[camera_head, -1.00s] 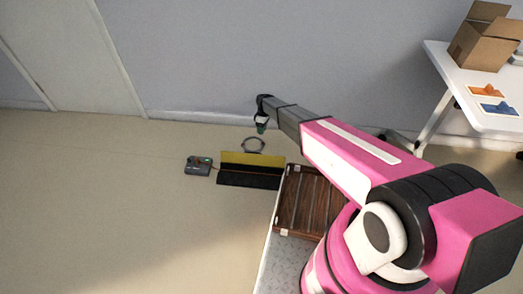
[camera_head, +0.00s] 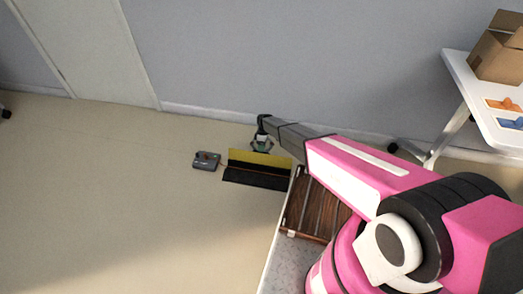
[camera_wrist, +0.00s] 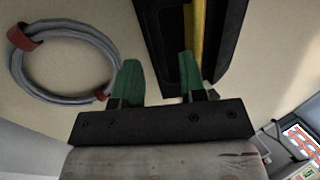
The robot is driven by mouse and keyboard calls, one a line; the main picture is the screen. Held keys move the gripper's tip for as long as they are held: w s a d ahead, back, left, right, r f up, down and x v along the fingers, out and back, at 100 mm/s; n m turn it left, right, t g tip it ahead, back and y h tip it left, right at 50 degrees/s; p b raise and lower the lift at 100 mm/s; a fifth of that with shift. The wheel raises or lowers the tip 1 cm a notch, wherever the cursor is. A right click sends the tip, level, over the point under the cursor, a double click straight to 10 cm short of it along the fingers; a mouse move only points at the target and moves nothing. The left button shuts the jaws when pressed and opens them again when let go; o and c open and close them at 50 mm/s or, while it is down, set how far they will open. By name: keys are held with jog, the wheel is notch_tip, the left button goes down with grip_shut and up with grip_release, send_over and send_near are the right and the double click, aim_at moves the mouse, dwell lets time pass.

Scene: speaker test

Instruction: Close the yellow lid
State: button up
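The yellow lid (camera_head: 259,158) stands open along the back of a long black case (camera_head: 257,181) on the floor in the head view. In the wrist view the lid (camera_wrist: 199,25) is a narrow yellow strip between dark parts of the case (camera_wrist: 165,38). My gripper (camera_head: 262,141) is just behind the lid in the head view. In the wrist view its two green fingers (camera_wrist: 160,78) are apart with nothing between them. The right fingertip overlaps the case beside the yellow strip; whether it touches cannot be told.
A coiled grey cable (camera_wrist: 62,56) lies left of the fingers in the wrist view. A small grey device (camera_head: 206,160) is left of the case. A wooden slatted crate (camera_head: 316,207) is to the right. The floor on the left is clear.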

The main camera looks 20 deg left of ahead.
jog(key=shift+x, duration=0.9)
grip_shut()
jog(key=shift+r, duration=0.1)
